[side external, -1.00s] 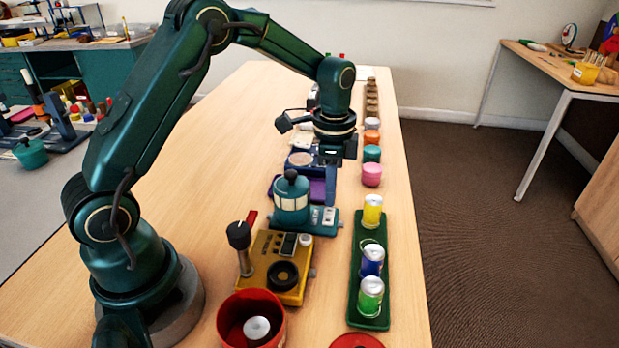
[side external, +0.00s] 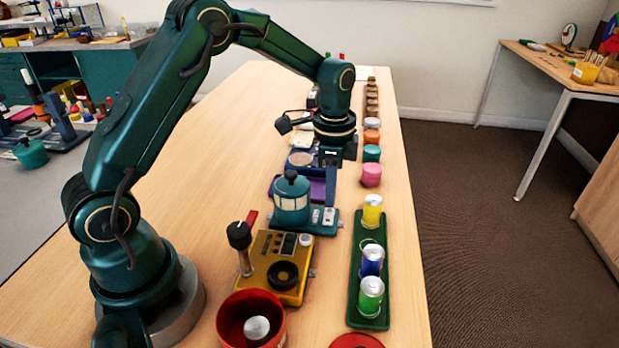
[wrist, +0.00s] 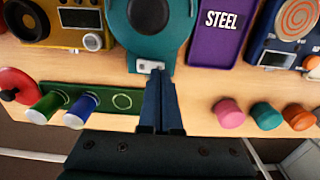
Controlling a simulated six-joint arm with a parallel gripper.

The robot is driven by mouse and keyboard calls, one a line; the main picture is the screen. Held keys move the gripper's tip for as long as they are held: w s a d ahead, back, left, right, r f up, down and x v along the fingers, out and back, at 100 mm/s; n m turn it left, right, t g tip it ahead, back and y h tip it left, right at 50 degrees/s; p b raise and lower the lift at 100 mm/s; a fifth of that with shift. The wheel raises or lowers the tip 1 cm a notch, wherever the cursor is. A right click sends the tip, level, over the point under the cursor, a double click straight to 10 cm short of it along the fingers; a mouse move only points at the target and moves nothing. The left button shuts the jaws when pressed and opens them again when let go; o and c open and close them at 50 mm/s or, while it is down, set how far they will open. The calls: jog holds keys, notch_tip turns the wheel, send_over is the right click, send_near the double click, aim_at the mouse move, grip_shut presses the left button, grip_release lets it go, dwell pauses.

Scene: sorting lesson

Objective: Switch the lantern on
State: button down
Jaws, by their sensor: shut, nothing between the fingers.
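The lantern (side external: 291,200) is a teal, round-bodied lamp with pale window panels and a dark knob on top. It stands upright on a teal base with small pale switches (side external: 322,215) on its right end. In the wrist view the lantern (wrist: 150,28) is at the top centre, with its pale switch plate (wrist: 149,66) at the near edge. My gripper (side external: 331,203) points down, shut and empty, just above the switch end. In the wrist view my fingertips (wrist: 157,72) are beside the switch plate and partly cover it. I cannot tell whether they touch it.
A yellow device (side external: 281,262) with a lever stands in front of the lantern. A green tray (side external: 360,312) with cans is to the right. A purple tray (wrist: 216,40) marked STEEL lies behind the lantern. Pink, teal and orange pots line the right side. A red bowl (side external: 226,318) is in front.

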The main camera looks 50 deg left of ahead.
aim_at(330, 210)
jog(key=shift+f, duration=0.85)
dwell(0.3)
jog(key=shift+r, duration=3.55)
